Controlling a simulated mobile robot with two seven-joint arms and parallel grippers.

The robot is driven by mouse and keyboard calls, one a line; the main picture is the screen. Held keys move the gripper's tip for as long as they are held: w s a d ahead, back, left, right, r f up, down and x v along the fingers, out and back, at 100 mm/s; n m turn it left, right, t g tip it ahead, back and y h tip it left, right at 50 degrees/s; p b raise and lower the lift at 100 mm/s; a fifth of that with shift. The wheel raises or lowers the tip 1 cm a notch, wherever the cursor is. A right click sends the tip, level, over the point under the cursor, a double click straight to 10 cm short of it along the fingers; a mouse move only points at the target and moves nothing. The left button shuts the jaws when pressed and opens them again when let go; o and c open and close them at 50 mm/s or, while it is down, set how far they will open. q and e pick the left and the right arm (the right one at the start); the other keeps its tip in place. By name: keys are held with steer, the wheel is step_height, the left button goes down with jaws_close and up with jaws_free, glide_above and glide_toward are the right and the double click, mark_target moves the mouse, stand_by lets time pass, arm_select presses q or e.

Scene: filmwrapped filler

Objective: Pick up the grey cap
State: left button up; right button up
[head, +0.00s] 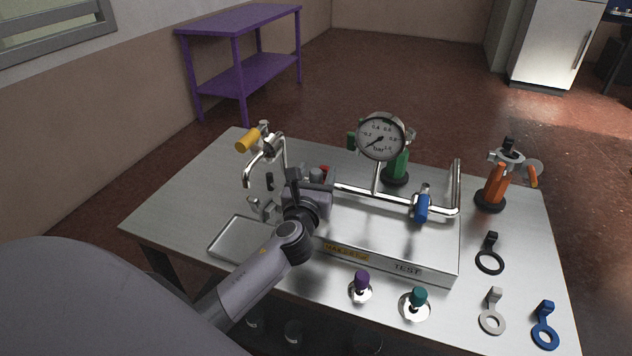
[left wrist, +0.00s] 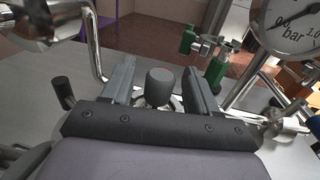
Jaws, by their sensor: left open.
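The grey cap (left wrist: 160,84) is a dark grey rounded knob on a shiny metal fitting. In the left wrist view it stands between the two fingers of my left gripper (left wrist: 160,68), with a gap on each side. In the head view the cap (head: 316,174) shows just behind my left gripper (head: 312,185), partly hidden by it. The left gripper is open, and its fingers reach around the cap's sides without visible contact. My right gripper is not in view.
A pressure gauge (head: 381,136) and pipes stand over the metal test box (head: 390,240). A bent pipe with a yellow handle (head: 247,140) rises at left. Purple (head: 362,280) and teal (head: 419,296) caps stand in front.

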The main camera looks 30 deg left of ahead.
arm_select(q)
steer(key=c, duration=1)
steer(key=shift+w, duration=0.1)
steer(key=shift+c, duration=0.4)
steer(key=shift+r, duration=0.15)
